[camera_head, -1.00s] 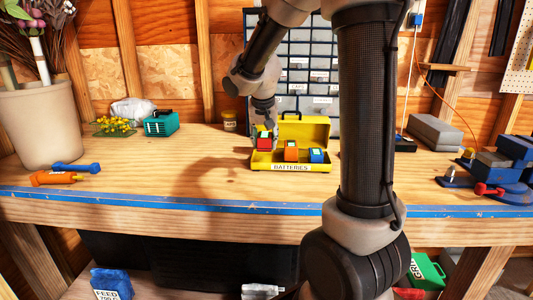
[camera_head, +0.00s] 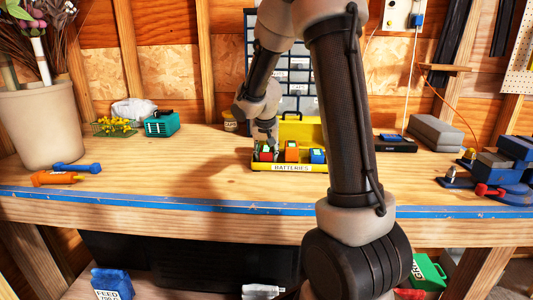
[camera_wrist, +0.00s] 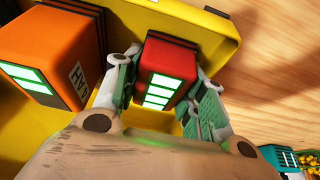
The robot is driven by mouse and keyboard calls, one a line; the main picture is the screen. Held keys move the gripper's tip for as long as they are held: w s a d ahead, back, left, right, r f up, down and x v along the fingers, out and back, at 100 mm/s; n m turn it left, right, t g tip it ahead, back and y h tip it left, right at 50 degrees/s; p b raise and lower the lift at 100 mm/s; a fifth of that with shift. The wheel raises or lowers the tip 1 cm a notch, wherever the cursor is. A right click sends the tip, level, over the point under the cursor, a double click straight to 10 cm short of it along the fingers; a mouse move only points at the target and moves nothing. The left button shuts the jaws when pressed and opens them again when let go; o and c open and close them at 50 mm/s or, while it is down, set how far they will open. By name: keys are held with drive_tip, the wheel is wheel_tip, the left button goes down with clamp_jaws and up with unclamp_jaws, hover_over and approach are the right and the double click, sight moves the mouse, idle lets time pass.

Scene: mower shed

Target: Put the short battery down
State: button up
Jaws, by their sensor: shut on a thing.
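A red battery (camera_head: 266,156) with a lit green face is between the fingers of my gripper (camera_head: 265,146). It is low in the left end of the yellow battery box (camera_head: 312,131), whose lid is open. In the wrist view, my gripper (camera_wrist: 165,97) has its fingers shut on both sides of the red battery (camera_wrist: 172,58). An orange battery (camera_head: 291,148) and a blue battery (camera_head: 317,155) stand to its right in the box. In the wrist view the orange battery (camera_wrist: 52,50) looks longer. Whether the red battery touches the box floor (camera_wrist: 222,28) cannot be told.
A teal case (camera_head: 161,124) and yellow flowers (camera_head: 115,126) stand at the back left. An orange tool (camera_head: 52,178) lies by the planter (camera_head: 42,122). A blue vise (camera_head: 500,170) is at the right. The bench left of the box is clear.

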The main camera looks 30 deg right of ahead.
drive_tip(key=shift+f, duration=0.15)
drive_tip(key=o, duration=0.9)
drive_tip(key=shift+c, duration=0.2)
drive_tip(key=v, duration=1.2)
drive_tip(key=s+a+r+n+y, duration=0.1)
drive_tip(key=s+a+n, duration=0.1)
drive_tip(key=s, duration=1.1)
drive_tip(key=s+a+n+y, duration=0.1)
drive_tip(key=s+n, duration=0.3)
drive_tip(key=s, duration=1)
drive_tip(key=shift+a+r+n+y, duration=0.3)
drive_tip(key=shift+a+r+n, duration=0.1)
drive_tip(key=shift+a, duration=0.4)
